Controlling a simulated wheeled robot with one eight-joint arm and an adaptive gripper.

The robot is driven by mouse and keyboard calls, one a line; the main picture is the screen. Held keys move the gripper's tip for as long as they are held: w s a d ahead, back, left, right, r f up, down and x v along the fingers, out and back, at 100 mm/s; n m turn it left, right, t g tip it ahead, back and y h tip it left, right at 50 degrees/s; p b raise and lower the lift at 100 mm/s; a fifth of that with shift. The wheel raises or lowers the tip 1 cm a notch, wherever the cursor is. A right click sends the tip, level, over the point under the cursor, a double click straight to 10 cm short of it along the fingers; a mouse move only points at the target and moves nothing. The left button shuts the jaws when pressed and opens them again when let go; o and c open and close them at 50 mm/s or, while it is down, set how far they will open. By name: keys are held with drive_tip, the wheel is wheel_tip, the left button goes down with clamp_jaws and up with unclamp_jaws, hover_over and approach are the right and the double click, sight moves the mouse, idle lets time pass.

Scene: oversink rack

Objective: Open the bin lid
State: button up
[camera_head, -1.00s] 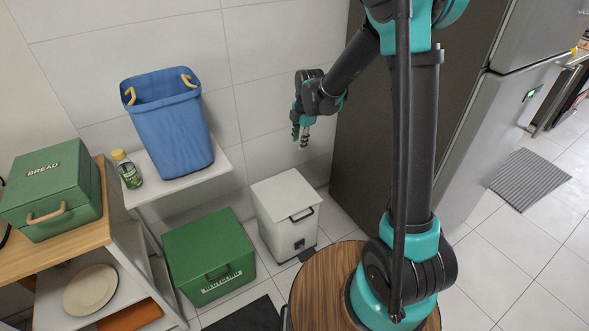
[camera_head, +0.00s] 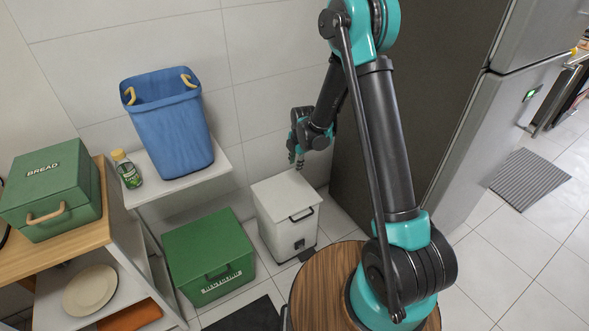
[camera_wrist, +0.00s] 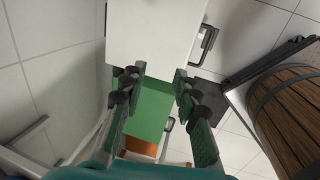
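A white bin (camera_head: 287,226) stands on the floor against the tiled wall. My gripper (camera_head: 296,160) points down above the back part of the lid, apart from the handle. In the wrist view my gripper (camera_wrist: 157,80) is open, with nothing between its fingers.
A green recycling box (camera_head: 210,258) with a shut lid stands left of the white bin. A blue basket (camera_head: 170,125) and a bottle (camera_head: 127,170) stand on a white shelf (camera_head: 220,168) above. The dark fridge side (camera_head: 420,100) is close on the right.

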drive_tip(key=shift+x, duration=1.85)
clamp_jaws()
drive_tip(key=c, duration=0.6)
unclamp_jaws()
drive_tip(key=o, duration=0.6)
drive_tip(key=v, duration=1.2)
drive_tip(key=shift+d, duration=0.1)
